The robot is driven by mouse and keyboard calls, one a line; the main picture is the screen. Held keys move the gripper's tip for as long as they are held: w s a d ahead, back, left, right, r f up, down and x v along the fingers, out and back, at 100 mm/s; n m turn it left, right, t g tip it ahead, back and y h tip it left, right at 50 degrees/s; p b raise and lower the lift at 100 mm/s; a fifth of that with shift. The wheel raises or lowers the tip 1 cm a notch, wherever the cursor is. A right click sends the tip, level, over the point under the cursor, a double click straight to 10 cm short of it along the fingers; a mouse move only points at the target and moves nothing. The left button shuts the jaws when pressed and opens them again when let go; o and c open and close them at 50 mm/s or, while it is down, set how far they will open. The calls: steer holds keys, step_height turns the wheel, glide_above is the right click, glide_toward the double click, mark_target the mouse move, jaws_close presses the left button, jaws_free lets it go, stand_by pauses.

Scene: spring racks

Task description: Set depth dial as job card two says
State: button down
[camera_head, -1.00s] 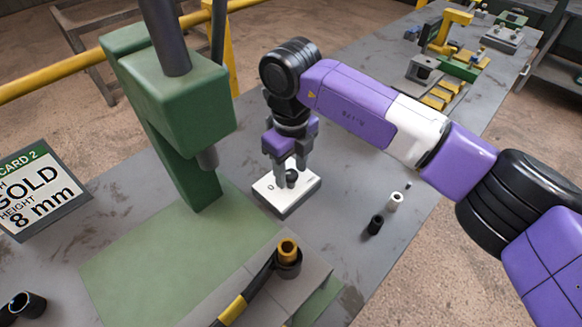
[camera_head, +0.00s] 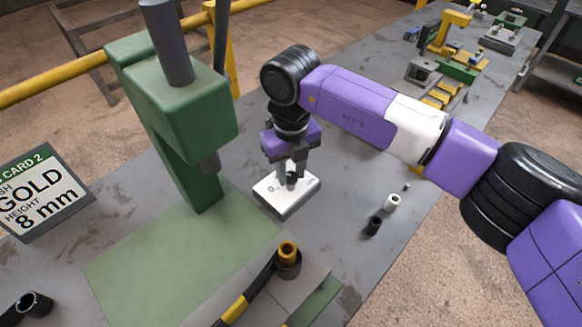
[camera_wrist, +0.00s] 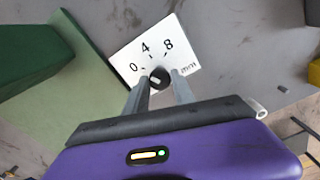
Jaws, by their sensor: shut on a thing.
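The depth dial is a black round knob (camera_wrist: 159,78) on a white plate (camera_wrist: 185,58) marked 0, 4, 8 and mm. A pale mark shows on the knob, but I cannot tell which number it points to. My gripper (camera_head: 291,181) points down over the plate and is shut on the knob, one finger on each side. The fingers partly hide the knob in the head view. Job card 2 (camera_head: 45,192) stands at the left and reads GOLD, height 8 mm.
A green press (camera_head: 185,115) stands left of the dial plate. A gold bushing (camera_head: 288,252) sits in a block in front. Dark sleeves (camera_head: 32,303) are at the lower left.

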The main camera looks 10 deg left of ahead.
steer(key=m+p, duration=0.1)
steer(key=m, duration=0.1)
steer(key=m+p, duration=0.1)
steer(key=m, duration=0.1)
steer(key=shift+r+m, duration=0.2)
steer(key=shift+m, duration=0.1)
steer(key=m+p, duration=0.2)
steer(key=m, duration=0.1)
steer(key=shift+m, duration=0.4)
steer(key=m+p, duration=0.3)
steer(key=m, duration=0.1)
steer(key=shift+m+p, duration=1.45)
steer(key=shift+m, duration=0.35)
steer(key=shift+w+f, duration=0.1)
steer(key=shift+f, duration=0.05)
steer(key=c, duration=1.1)
jaws_free()
steer(key=shift+o, duration=0.2)
